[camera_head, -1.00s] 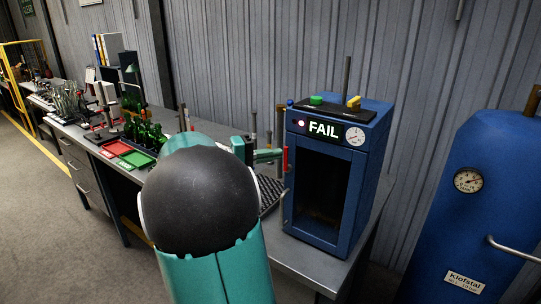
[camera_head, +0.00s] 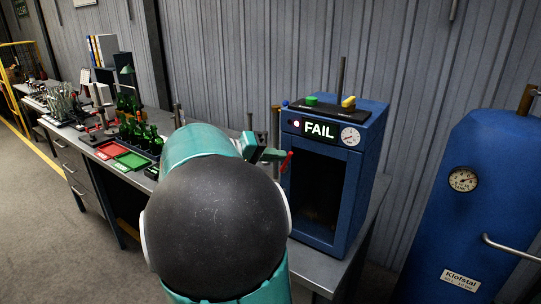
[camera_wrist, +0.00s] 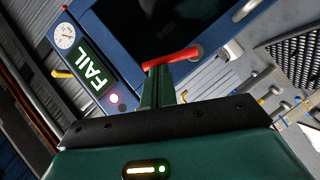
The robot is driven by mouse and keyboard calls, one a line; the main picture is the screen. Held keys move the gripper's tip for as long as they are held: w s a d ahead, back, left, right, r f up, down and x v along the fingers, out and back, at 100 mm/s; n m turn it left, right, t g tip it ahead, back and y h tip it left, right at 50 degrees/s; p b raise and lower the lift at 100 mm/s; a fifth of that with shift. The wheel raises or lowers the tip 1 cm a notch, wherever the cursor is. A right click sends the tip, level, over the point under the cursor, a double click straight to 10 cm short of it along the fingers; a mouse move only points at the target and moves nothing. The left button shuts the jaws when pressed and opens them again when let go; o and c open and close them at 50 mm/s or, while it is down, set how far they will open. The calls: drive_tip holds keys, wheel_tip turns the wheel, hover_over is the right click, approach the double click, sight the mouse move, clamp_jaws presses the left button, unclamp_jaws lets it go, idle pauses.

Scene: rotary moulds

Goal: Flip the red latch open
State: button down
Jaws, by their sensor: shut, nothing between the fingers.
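The red latch (camera_head: 287,161) is a short handle at the left edge of the blue test cabinet's front. In the head view it leans, with its top to the right. In the wrist view the red latch (camera_wrist: 170,59) runs from a round pivot at its right end across the tips of my fingers. My gripper (camera_wrist: 158,72) is shut and empty, its green fingertips at the latch; whether they touch it I cannot tell. In the head view my gripper (camera_head: 272,155) is just left of the latch, partly hidden by my arm.
The blue cabinet (camera_head: 352,200) shows a lit FAIL display (camera_head: 319,129) and a gauge. A blue tank (camera_head: 470,200) stands to the right. Red and green trays (camera_head: 130,160) and bottles stand on the bench at left. A dark grate (camera_wrist: 295,45) lies close by in the wrist view.

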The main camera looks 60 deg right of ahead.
drive_tip(key=shift+s+a+m+t+y, duration=0.15)
drive_tip(key=shift+s+m+t+y, duration=0.15)
drive_tip(key=shift+s+m+t, duration=0.6)
drive_tip(key=s+f+m+t, duration=0.1)
drive_tip(key=t, duration=0.1)
drive_tip(key=s+f+m+t, duration=0.1)
drive_tip(key=m, duration=0.1)
drive_tip(key=shift+s+a+m+t, duration=0.2)
drive_tip(key=shift+s+m+t, duration=0.1)
drive_tip(key=shift+s+t, duration=0.1)
drive_tip(key=shift+s, duration=0.1)
drive_tip(key=d+r+v, duration=0.1)
drive_tip(key=r+v, duration=0.1)
drive_tip(key=v, duration=1)
drive_tip(key=shift+r, duration=0.5)
